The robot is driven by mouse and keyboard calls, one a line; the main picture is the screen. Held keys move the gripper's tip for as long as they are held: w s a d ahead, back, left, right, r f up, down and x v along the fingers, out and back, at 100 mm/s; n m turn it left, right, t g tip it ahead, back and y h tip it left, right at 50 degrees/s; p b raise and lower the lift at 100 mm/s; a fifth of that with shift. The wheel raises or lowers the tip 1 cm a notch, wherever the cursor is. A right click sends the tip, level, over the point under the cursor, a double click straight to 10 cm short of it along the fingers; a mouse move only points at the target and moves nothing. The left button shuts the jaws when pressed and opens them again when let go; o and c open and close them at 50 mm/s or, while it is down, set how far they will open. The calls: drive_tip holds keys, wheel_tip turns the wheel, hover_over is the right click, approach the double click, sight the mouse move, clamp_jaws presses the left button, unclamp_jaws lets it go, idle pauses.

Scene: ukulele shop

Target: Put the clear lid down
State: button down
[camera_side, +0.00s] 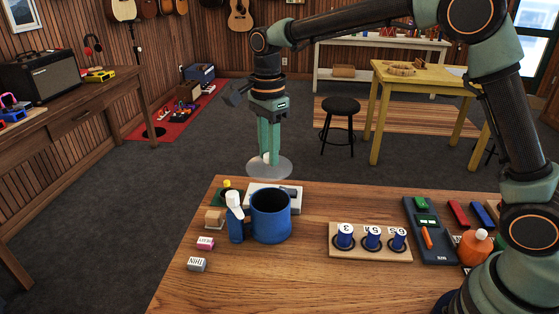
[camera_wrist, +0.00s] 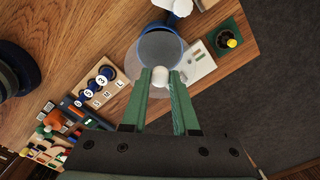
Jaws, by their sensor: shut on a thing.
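My gripper (camera_side: 268,156) is shut on the pale knob of the clear lid (camera_side: 284,168). The lid is a thin see-through disc, held roughly level in the air above and behind the blue pot (camera_side: 271,222). The pot is open at the top and stands upright on the wooden table. In the wrist view the green fingers (camera_wrist: 160,82) pinch the white knob, and the clear lid (camera_wrist: 132,66) overlaps the pot (camera_wrist: 160,46) beyond it. The lid and pot are apart in the side view.
A blue and white spray bottle (camera_side: 236,224) stands close left of the pot. A white box (camera_side: 290,189) lies behind it. Small erasers (camera_side: 197,265) lie at front left. A numbered peg board (camera_side: 371,256) stands to the right. The table (camera_side: 290,280) is bare in front.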

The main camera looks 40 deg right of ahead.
wheel_tip(320, 180, up, 10)
drive_tip(key=r, duration=0.1)
drive_tip(key=s+d+f, duration=0.1)
drive_tip(key=d+f, duration=0.4)
drive_tip(key=d, duration=0.3)
drive_tip(key=s+d+f, duration=0.1)
drive_tip(key=d+f, duration=0.3)
drive_tip(key=d, duration=0.5)
wheel_tip(320, 180, down, 15)
drive_tip(key=shift+a+f, duration=0.1)
drive_tip(key=shift+f, duration=2.35)
drive_tip(key=shift+f, duration=0.1)
drive_tip(key=c, duration=0.7)
unclamp_jaws()
